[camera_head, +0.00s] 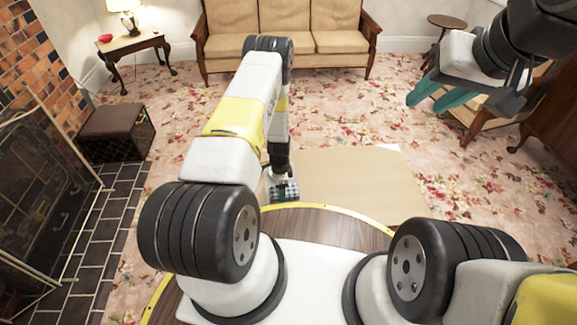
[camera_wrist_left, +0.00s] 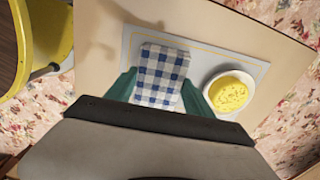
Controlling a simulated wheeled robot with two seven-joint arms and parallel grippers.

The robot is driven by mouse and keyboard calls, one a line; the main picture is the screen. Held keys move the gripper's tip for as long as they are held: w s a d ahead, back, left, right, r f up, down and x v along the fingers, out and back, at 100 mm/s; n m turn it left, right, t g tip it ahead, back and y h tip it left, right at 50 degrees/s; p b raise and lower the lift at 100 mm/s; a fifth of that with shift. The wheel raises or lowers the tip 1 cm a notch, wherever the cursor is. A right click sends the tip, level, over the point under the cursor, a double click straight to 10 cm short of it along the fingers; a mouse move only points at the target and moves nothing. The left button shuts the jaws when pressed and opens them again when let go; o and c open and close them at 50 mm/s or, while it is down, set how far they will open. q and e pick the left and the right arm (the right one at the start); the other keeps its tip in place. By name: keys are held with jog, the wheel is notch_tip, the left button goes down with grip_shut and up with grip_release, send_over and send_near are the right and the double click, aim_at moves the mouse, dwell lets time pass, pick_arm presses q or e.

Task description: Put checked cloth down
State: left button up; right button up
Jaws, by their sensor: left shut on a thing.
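The blue-and-white checked cloth (camera_wrist_left: 162,78) is between the green fingers of my left gripper (camera_wrist_left: 162,92) in the left wrist view, above or on a pale placemat with a yellow line (camera_wrist_left: 138,40). I cannot tell whether the cloth touches the mat. In the head view, part of the cloth (camera_head: 288,191) shows below my left arm, at the near left of the beige table (camera_head: 350,185); the left fingers are mostly hidden there. My right gripper (camera_head: 422,104) is open and empty, raised at the upper right, its teal fingers apart.
A white bowl with yellow contents (camera_wrist_left: 229,92) stands right of the cloth on the placemat. The table's middle looks bare. A sofa (camera_head: 285,30), footstool (camera_head: 115,130) and fireplace (camera_head: 45,190) surround the flowered carpet.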

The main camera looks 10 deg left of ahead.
pick_arm(q)
jog(key=shift+w+f, duration=0.15)
jog(key=shift+f, duration=0.5)
jog(key=shift+w+f, duration=0.15)
jog(key=shift+f, duration=0.85)
jog(key=c, duration=0.4)
jog(key=o, duration=1.6)
